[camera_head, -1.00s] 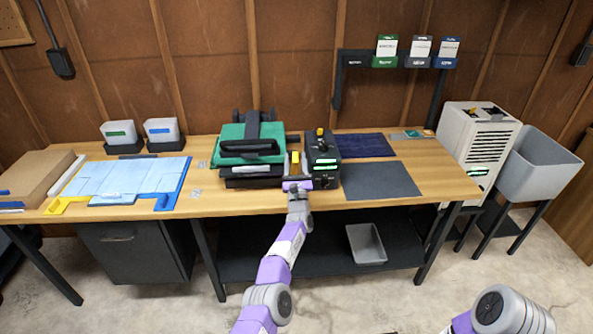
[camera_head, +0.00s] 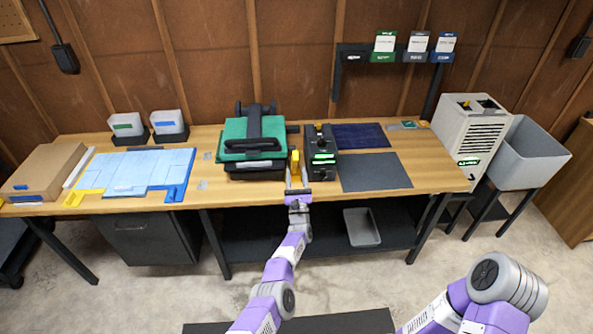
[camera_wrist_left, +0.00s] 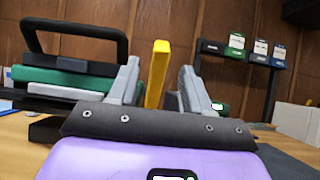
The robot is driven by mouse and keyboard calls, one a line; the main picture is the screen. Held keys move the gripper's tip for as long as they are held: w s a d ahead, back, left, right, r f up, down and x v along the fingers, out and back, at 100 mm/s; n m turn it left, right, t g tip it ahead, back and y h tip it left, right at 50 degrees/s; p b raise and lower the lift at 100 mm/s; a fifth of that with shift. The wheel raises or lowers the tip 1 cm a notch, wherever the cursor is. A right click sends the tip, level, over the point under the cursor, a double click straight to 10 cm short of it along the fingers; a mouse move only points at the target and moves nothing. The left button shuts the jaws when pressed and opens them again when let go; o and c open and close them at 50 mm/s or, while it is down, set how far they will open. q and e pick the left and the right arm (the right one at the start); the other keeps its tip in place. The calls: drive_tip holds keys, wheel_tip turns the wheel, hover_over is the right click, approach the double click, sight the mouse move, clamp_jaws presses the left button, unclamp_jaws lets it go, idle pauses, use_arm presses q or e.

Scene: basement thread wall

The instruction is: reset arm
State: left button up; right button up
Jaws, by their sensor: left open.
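My left gripper (camera_head: 297,183) is at the front edge of the workbench, between the green press and the dark box. In the left wrist view its two grey fingers (camera_wrist_left: 158,85) stand apart. A yellow upright handle (camera_wrist_left: 157,72) shows between them, farther back; it also shows in the head view (camera_head: 294,168). I cannot tell whether the fingers touch it. My right arm (camera_head: 490,295) shows at the lower right of the head view, but its gripper is not in view.
The workbench (camera_head: 420,176) carries a green press (camera_head: 240,130), a dark box (camera_head: 322,168), a blue mat (camera_head: 130,168) and a cardboard box (camera_head: 45,168). A grey bin (camera_head: 362,228) sits on the lower shelf. A white machine (camera_head: 468,128) and grey tub (camera_head: 525,155) stand right.

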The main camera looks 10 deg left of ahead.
use_arm(q)
drive_tip(key=shift+s+f, duration=0.2)
drive_tip(key=shift+d, duration=0.1)
idle(0.4)
